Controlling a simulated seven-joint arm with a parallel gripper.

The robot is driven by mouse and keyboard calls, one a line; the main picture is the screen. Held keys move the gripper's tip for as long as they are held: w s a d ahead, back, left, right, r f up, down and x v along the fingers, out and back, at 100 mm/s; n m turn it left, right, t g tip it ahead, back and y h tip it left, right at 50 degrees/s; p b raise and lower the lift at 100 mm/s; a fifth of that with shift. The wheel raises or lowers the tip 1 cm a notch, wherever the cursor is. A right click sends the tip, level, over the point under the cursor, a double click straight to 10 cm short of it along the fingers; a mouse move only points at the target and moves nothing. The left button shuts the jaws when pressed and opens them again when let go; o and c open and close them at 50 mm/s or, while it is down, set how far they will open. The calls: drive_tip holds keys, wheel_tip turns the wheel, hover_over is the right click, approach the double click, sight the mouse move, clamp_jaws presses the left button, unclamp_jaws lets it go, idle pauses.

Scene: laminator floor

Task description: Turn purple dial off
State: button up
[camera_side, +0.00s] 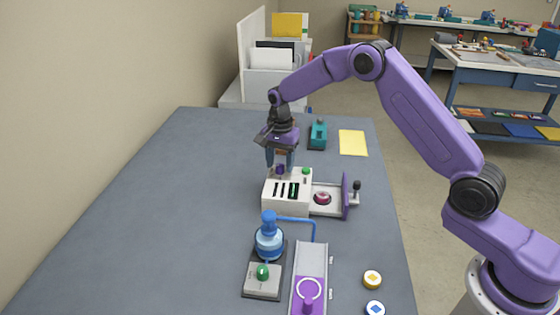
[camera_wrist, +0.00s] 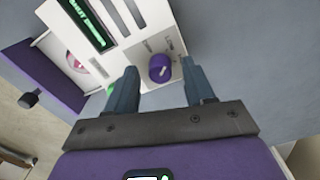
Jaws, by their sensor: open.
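The purple dial (camera_wrist: 160,68) sits on the top face of a white control box (camera_wrist: 135,35), with a pale pointer mark and small labels beside it that I cannot read. In the side view the white box (camera_side: 287,205) stands mid-table, and the dial (camera_side: 281,170) shows at its back edge below my gripper (camera_side: 279,164). My gripper (camera_wrist: 158,92) is open, its two dark fingers on either side of the dial in the wrist view. I cannot tell whether either finger touches it.
A green button (camera_side: 306,171) is close to the dial. A drawer with a purple front (camera_side: 346,195) sticks out right of the box, holding a pink round thing (camera_side: 322,198). The table's left side is clear.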

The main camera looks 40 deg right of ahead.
clamp_jaws()
drive_tip(key=shift+n, duration=0.4)
drive_tip(key=n, duration=1.1)
idle(0.6)
unclamp_jaws()
